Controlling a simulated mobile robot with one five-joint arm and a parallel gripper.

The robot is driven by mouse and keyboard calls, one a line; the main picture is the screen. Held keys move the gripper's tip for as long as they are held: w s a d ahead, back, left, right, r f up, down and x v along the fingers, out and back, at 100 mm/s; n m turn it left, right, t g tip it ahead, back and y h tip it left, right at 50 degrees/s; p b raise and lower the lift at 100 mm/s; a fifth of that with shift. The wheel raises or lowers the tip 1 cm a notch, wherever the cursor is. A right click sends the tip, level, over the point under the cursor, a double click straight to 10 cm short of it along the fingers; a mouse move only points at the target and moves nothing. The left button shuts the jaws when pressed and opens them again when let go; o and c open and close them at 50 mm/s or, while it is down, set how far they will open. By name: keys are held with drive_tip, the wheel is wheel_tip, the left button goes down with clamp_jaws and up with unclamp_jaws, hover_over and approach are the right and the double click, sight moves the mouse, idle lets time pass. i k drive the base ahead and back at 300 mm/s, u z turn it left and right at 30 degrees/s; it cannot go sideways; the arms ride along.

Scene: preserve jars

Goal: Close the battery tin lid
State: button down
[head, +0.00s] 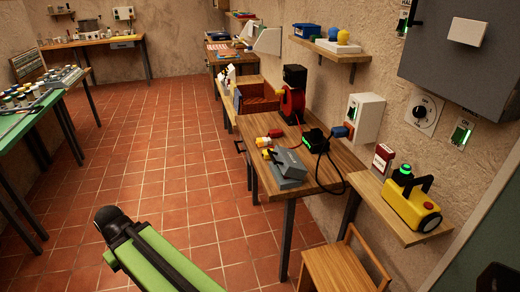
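A grey box that looks like the battery tin (290,181) sits near the front left edge of the wooden workbench. Its darker grey lid (289,161) appears tilted up. The view is too small to tell how far it stands open, and the inside is hidden. My green arm link (165,262) with a black joint reaches in from the bottom, over the tiled floor and well apart from the tin. My gripper's fingers do not show.
Small yellow and red items (268,141) lie behind the tin. A black device (314,137) with a green light and cable is beside it. A wooden chair (340,268) stands in front of the bench. The tiled floor (170,150) to the left is clear.

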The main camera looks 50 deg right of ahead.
sight(290, 165)
drive_tip(key=u, duration=0.25)
drive_tip(key=i, duration=1)
drive_tip(key=z, duration=0.4)
